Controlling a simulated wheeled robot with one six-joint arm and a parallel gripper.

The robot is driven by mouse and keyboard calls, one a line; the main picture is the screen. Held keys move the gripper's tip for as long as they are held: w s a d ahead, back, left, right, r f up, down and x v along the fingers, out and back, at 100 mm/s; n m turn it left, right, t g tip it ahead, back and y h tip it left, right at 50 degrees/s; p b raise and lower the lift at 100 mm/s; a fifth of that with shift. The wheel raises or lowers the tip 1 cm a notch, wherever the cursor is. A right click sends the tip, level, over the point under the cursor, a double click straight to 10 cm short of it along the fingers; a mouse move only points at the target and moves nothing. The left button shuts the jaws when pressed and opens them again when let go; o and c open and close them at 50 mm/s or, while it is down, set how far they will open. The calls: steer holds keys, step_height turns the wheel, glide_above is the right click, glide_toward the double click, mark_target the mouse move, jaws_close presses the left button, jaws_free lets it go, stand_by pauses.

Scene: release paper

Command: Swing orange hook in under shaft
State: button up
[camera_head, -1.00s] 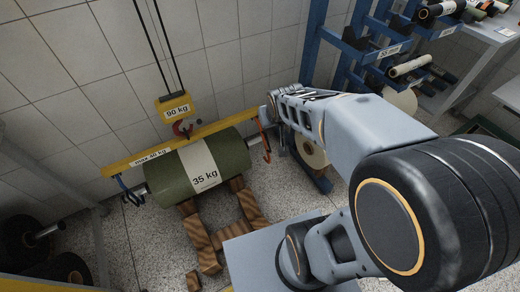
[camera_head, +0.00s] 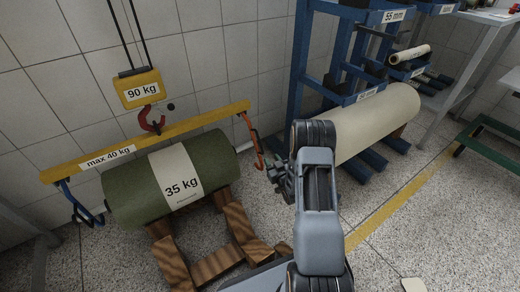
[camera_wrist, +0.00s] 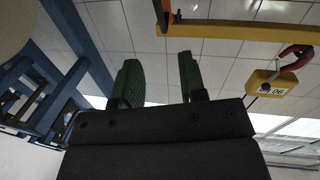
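The orange hook (camera_head: 251,140) hangs from the right end of the yellow beam (camera_head: 190,124), beside the right end of the green roll (camera_head: 122,190) labelled 35 kg. The hook's lower tip is close to the roll's right end; I cannot tell whether it is under the shaft. A blue hook (camera_head: 72,203) hangs at the beam's left end, near the shaft's left end. My gripper (camera_head: 278,176) is just right of the orange hook and looks apart from it. In the wrist view its green-padded fingers (camera_wrist: 160,80) are open with nothing between them.
The beam hangs from a red hook (camera_head: 152,120) under a yellow 90 kg block (camera_head: 139,89). The green roll rests on wooden supports (camera_head: 238,222). A blue rack (camera_head: 333,60) and a large cream roll (camera_head: 375,118) stand close on the right.

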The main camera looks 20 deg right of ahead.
mark_target(260, 143)
steer(key=w+b, duration=0.2)
steer(key=w, duration=0.4)
steer(key=w+b, duration=0.2)
steer(key=w, duration=0.5)
steer(key=shift+w+a+f+b, duration=0.15)
steer(key=shift+w+a+b, duration=0.05)
steer(key=shift+b, duration=0.1)
steer(key=shift+c, duration=0.3)
jaws_close()
